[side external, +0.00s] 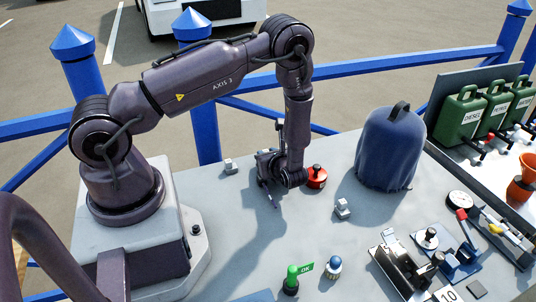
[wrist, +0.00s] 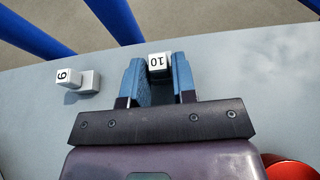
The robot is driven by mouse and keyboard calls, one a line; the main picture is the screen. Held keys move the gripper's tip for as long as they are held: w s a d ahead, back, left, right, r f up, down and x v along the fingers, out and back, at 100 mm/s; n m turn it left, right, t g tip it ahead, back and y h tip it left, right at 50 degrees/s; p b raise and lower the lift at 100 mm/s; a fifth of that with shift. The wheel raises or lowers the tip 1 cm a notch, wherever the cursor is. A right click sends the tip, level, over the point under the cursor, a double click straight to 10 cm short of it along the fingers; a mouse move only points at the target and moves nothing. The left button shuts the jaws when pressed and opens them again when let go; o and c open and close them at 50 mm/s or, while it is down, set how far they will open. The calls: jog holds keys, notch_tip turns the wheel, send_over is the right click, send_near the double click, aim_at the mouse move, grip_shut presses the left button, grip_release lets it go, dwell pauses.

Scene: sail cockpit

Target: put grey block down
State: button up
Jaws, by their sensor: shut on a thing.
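My gripper (wrist: 158,70) is shut on a light grey block (wrist: 159,60) marked 10, which sits between the blue fingertips in the wrist view. In the side external view my gripper (side external: 267,170) is low over the grey table (side external: 235,225), left of a red round knob (side external: 316,177). The held block cannot be made out there. I cannot tell whether it touches the table.
A small pale block (side external: 230,166) is left of my gripper; the wrist view shows a numbered block (wrist: 69,78) beside a plain one. Blue railings (side external: 340,73) border the table.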

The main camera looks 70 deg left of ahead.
jog(key=shift+f, duration=0.2)
jog(key=o, duration=0.9)
jog(key=shift+r, duration=0.2)
jog(key=v, duration=0.8)
jog(key=r+v, duration=0.1)
jog(key=v, duration=0.3)
jog(key=shift+a, duration=0.1)
jog(key=s+d+r+n+t+h, duration=0.2)
jog(key=s+r+n+h, duration=0.2)
jog(key=r, duration=0.5)
jog(key=s+d+r+n+t+h, duration=0.1)
jog(key=s+r+n+h, duration=0.3)
jog(key=r+n, duration=0.4)
jog(key=s+d+r+n+t+h, duration=0.2)
jog(key=s+d+r+n+h, duration=0.2)
jog(key=r, duration=0.7)
jog(key=shift+s+r+n+t+h, duration=0.3)
jog(key=shift+s+n+h, duration=0.15)
jog(key=shift+n+h, duration=0.45)
